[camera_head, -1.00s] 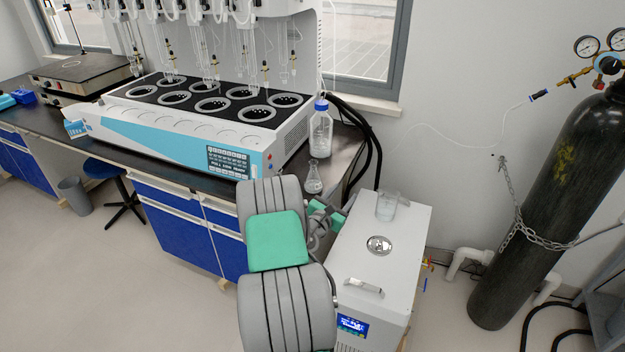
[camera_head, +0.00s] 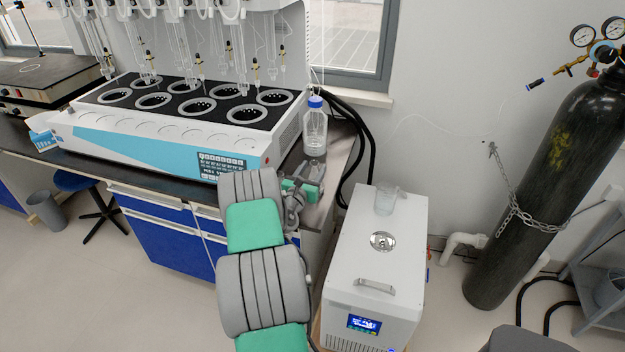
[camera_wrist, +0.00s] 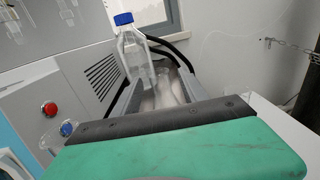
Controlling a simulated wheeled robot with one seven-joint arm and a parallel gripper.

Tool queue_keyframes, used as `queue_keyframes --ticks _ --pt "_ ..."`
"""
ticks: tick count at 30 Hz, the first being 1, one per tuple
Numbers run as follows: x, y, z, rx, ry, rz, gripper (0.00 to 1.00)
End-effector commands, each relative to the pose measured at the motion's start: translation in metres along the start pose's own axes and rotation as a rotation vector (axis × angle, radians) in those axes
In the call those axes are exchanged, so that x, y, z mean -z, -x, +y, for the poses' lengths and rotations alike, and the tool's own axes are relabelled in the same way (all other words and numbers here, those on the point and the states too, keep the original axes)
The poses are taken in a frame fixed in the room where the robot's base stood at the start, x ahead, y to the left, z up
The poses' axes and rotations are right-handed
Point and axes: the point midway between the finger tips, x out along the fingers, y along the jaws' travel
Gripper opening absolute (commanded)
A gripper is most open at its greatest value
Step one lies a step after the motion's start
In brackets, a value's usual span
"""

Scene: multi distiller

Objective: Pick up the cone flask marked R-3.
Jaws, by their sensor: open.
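A clear cone flask (camera_wrist: 166,88) shows in the wrist view, between the two fingers of my gripper (camera_wrist: 162,95). Its lower part is hidden behind the dark bar and green pad of my gripper, and no marking is readable on it.
A clear bottle with a blue cap (camera_head: 315,128) stands just behind my gripper. The multi distiller (camera_head: 180,140) is close on the left. A white chiller box (camera_head: 372,265) with a glass beaker (camera_head: 386,200) on top stands at the right. Black hoses (camera_head: 362,130) run behind the bench end.

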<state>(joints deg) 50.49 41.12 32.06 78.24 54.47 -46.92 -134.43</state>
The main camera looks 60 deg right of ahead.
Motion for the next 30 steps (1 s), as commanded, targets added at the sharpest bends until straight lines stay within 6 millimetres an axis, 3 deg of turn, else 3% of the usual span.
queue_keyframes --ticks 3,11,30 --pt "-0.001 -0.017 0.000 0.001 -0.001 0.001 0.51" --pt "0.000 -0.019 0.002 -0.003 -0.001 0.001 0.49" --pt "0.000 -0.018 0.003 -0.004 -0.001 0.001 0.00"
